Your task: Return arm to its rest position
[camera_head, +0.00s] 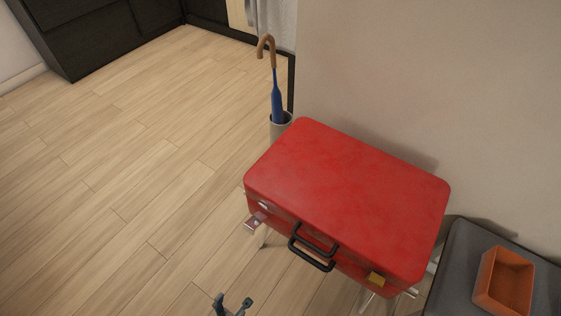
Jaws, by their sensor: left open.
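My left gripper (232,305) shows at the bottom edge of the head view. Its fingers are apart and nothing is between them. It is in front of and below the red suitcase (350,195), apart from it. My right gripper is not in view.
A grey bench (459,262) with an orange open box (505,281) stands at the right by the wall. A blue umbrella (276,100) stands in a grey holder (280,128) behind the suitcase. A dark cabinet (90,30) is at the back left. The wooden floor at left is clear.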

